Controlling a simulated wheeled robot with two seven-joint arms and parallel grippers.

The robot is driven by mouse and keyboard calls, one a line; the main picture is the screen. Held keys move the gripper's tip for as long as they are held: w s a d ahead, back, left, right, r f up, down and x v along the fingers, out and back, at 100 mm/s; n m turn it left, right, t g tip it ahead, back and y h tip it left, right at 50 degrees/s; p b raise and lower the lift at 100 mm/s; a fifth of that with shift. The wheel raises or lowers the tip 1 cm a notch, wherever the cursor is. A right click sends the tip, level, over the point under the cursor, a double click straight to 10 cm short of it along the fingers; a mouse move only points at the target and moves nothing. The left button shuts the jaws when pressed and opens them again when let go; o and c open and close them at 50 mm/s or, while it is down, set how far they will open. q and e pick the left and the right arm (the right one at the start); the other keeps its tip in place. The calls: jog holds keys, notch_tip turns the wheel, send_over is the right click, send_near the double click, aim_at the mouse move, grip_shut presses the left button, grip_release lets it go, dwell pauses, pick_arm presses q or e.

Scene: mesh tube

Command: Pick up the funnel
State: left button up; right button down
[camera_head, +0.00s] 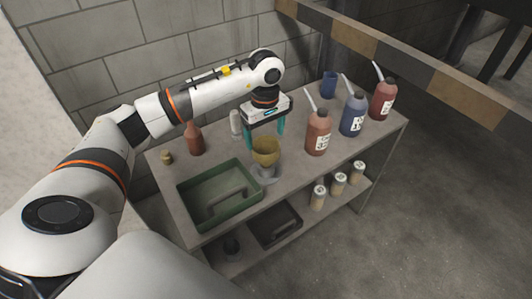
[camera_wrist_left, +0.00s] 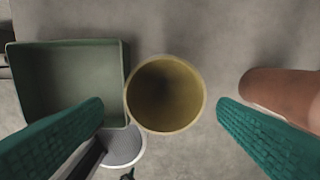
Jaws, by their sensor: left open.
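The yellow funnel (camera_head: 265,150) stands near the middle of the table, mouth up, above a clear or grey base. My left gripper (camera_head: 264,135) is open just above and behind it, fingers pointing down. In the left wrist view the round mouth of the funnel (camera_wrist_left: 165,93) lies between the two teal fingers (camera_wrist_left: 160,115), with a gap on both sides. The funnel's lower part is hidden from above in the wrist view. My right gripper is not in view.
A green tray (camera_head: 182,203) stands left of the funnel. A brown bottle (camera_head: 195,139) and a white bottle (camera_head: 235,124) stand behind. Small jars (camera_head: 318,198) sit on the lower shelf.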

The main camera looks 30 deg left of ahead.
aim_at(266, 157)
pick_arm(q)
jog(key=f, duration=0.3)
jog(key=f+p, duration=0.1)
jog(key=f, duration=0.5)
jog(key=shift+w+f, duration=0.25)
jog(key=shift+f, duration=0.1)
jog(key=c, duration=0.8)
